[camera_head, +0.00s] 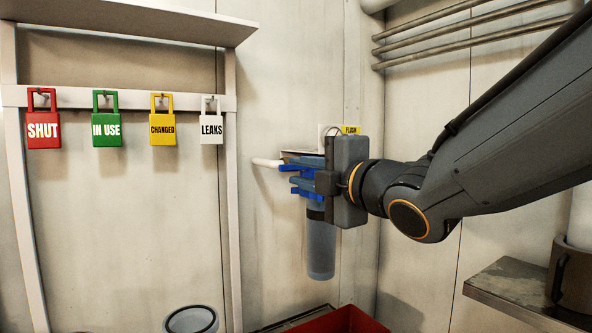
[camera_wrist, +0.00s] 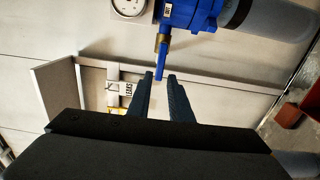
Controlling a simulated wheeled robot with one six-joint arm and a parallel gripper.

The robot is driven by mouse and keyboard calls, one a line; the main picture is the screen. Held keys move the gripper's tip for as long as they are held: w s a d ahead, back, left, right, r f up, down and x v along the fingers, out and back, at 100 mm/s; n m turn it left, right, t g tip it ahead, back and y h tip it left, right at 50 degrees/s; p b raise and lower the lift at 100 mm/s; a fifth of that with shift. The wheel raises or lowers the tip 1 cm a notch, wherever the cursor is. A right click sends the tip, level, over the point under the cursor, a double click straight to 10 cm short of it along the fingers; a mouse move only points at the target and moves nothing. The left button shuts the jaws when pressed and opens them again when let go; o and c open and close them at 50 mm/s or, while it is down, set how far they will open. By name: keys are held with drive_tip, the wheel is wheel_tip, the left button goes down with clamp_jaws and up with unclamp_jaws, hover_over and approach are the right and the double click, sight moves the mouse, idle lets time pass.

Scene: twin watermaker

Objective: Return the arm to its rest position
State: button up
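My dark grey arm (camera_head: 500,130) reaches in from the right in the head view, away from any folded pose. My gripper (camera_head: 300,176) is in front of the blue filter head on the wall, partly hiding it. In the wrist view my gripper (camera_wrist: 160,80) has its two fingers apart. A blue valve lever (camera_wrist: 162,57) on a brass fitting points toward the gap between the fingertips. The lever tip is at or just beyond them; I cannot tell whether it touches. Nothing is clamped.
A filter housing (camera_head: 321,250) hangs below my gripper. A gauge (camera_wrist: 132,7) is beside the valve. Tags (camera_head: 107,130) hang on a rail at left. A red bin (camera_head: 345,320) is below, a metal shelf (camera_head: 520,290) at right, and pipes (camera_head: 470,28) above.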

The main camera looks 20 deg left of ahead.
drive_tip(key=shift+v, duration=1)
drive_tip(key=w+d+f+m+g+h, duration=0.1)
drive_tip(key=d+f+m+g+h, duration=0.2)
drive_tip(key=d+f+m+h, duration=1.25)
drive_tip(key=s+d+f+m+g+y+p, duration=0.1)
drive_tip(key=s+d+f+m+g, duration=0.4)
drive_tip(key=s+f, duration=0.35)
drive_tip(key=s+d+f+m+g+y, duration=0.1)
drive_tip(key=s+d+f+m+g, duration=0.45)
drive_tip(key=s, duration=0.45)
drive_tip(key=d+r+m+t+p, duration=0.2)
drive_tip(key=d+r+p, duration=0.4)
drive_tip(key=p, duration=0.8)
drive_tip(key=d, duration=0.2)
drive_tip(key=shift+w+d+p, duration=0.25)
drive_tip(key=shift+d+p, duration=0.15)
